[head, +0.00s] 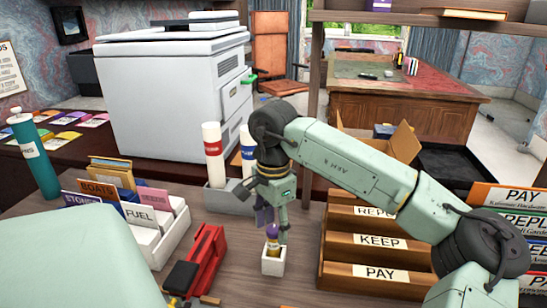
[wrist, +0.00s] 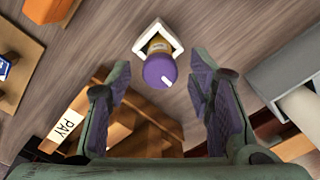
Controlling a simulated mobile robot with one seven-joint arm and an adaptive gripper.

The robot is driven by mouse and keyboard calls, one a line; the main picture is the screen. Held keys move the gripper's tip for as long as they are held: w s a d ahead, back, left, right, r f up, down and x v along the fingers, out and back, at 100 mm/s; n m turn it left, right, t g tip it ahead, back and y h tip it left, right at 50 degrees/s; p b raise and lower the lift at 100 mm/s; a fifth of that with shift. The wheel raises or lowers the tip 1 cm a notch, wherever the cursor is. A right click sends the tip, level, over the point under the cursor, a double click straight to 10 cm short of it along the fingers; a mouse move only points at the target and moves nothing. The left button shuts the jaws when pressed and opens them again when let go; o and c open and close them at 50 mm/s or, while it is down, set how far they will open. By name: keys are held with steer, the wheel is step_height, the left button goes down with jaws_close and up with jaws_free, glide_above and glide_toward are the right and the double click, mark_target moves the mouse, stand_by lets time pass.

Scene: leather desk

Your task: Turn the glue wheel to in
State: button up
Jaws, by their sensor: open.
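The glue stick (head: 272,240) stands upright in a small white square holder (head: 272,265) on the wooden desk. In the wrist view its purple round wheel (wrist: 160,71) faces the camera, with a white mark near its lower right edge, and the white holder (wrist: 171,33) shows around its base. No "in" label is readable. My gripper (head: 272,222) points down just above the glue stick. In the wrist view the fingers of my gripper (wrist: 160,82) are apart, one on each side of the wheel, with gaps visible and nothing held.
A grey tray with white tubes (head: 213,155) stands behind. Wooden trays labelled KEEP and PAY (head: 372,271) are close on the right. A red stapler-like object (head: 205,258) and a white card box (head: 160,235) are on the left.

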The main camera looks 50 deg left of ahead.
steer(key=shift+c, duration=0.6)
jaws_close()
